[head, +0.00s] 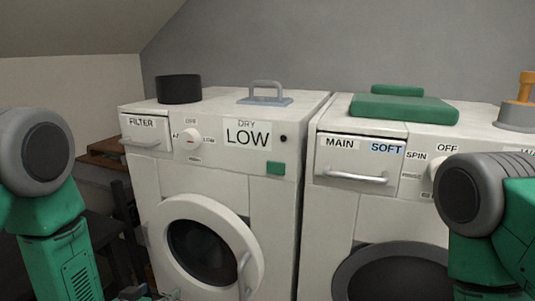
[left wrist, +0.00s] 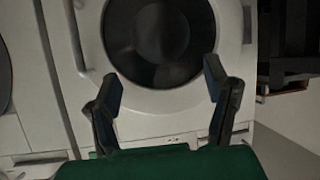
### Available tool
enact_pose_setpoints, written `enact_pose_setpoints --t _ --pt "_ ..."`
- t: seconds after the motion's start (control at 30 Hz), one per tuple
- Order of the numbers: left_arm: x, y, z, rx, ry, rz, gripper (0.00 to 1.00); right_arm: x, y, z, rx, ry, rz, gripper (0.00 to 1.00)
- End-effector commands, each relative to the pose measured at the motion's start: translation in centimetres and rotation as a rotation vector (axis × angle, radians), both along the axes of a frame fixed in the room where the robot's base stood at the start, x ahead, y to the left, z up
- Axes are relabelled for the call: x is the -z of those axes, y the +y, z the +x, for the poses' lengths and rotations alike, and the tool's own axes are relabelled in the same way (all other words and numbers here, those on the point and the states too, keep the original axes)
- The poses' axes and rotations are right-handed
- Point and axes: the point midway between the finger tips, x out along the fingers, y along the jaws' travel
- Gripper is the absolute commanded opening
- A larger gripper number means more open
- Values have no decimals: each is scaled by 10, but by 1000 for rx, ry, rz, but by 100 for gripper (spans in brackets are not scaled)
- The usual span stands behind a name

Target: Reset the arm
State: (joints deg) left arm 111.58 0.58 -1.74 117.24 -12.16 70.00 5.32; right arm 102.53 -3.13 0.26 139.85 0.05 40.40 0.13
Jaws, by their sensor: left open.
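My left arm (head: 62,225) comes in at the left of the head view, and my left gripper (head: 148,294) shows only in part at the bottom edge, low in front of the dryer (head: 225,190). In the left wrist view the two dark fingers of my left gripper (left wrist: 161,74) are spread apart with nothing between them. They point at the dryer's round door (left wrist: 118,60), which has a dark window. I cannot tell whether they touch it. My right arm (head: 490,215) shows at the right, but its gripper is out of view.
A washer (head: 345,225) stands right of the dryer. On top are a black round container (head: 179,89), a grey-blue handled item (head: 265,95), a green folded item (head: 405,108) and an orange-handled tool (head: 524,90). Dark furniture (head: 105,215) stands left of the dryer.

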Motion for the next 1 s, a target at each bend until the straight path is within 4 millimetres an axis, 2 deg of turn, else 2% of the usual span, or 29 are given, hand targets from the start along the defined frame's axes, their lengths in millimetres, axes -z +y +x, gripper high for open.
enact_pose_setpoints --t 0.03,0.1,0.17,0.2,0.27,0.3,0.4,0.5,0.6,0.67,1.0 --pt "27 0 -31 -10 114 19 70 0 0 0 0 0 0 73" --pt "57 2 -76 -22 267 45 70 0 0 0 0 0 0 73" --pt "79 3 -116 -31 397 70 70 0 0 0 0 0 0 73" --pt "92 4 -144 -35 484 85 70 0 0 0 0 0 0 73" --pt "105 6 -186 -41 608 107 70 0 0 0 0 0 0 73" --pt "112 8 -213 -43 687 121 70 0 0 0 0 0 0 73" --pt "120 11 -270 -46 851 151 70 0 0 0 0 0 0 73" --pt "121 13 -311 -49 966 171 70 0 0 0 0 0 0 73" --pt "120 14 -333 -49 1031 183 70 0 0 0 0 0 0 73" --pt "120 15 -339 -50 1048 186 70 0 0 0 0 0 0 73" --pt "120 15 -340 -49 1051 187 70 0 0 0 0 0 0 73"
